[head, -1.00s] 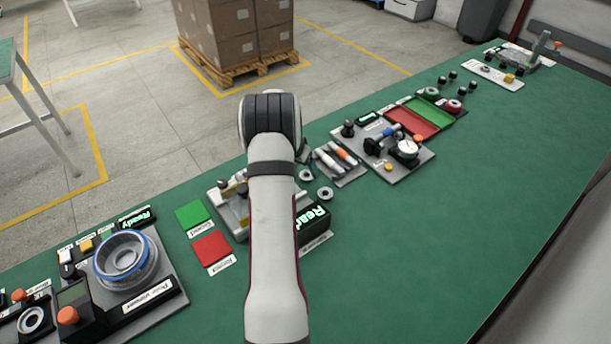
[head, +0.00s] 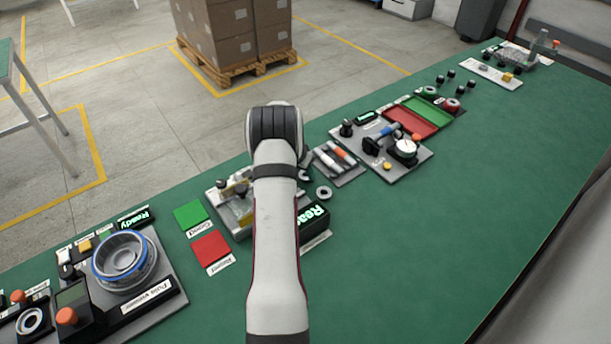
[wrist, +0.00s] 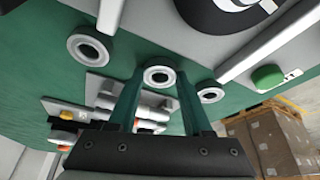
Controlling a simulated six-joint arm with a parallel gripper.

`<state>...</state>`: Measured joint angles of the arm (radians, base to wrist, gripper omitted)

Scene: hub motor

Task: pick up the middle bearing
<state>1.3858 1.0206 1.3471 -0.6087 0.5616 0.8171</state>
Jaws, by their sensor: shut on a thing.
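Three metal ring bearings show in a row in the wrist view. The middle bearing (wrist: 159,76) sits between the tips of my gripper (wrist: 160,78), which is shut on it. Another bearing (wrist: 90,47) is to its left, nearer the camera, and a third bearing (wrist: 210,92) is to its right; both are apart from the fingers. In the head view one bearing (head: 323,193) lies on the green bench just right of my arm. My arm hides the gripper and the held bearing there. I cannot tell whether the held bearing touches the bench.
A fixture with a "Ready" display (head: 313,214) stands close by my arm. A tray of tools (head: 336,163) and a gauge plate (head: 385,150) lie right of the bearings. Green (head: 191,215) and red pads (head: 211,247) lie left. The bench's right front is clear.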

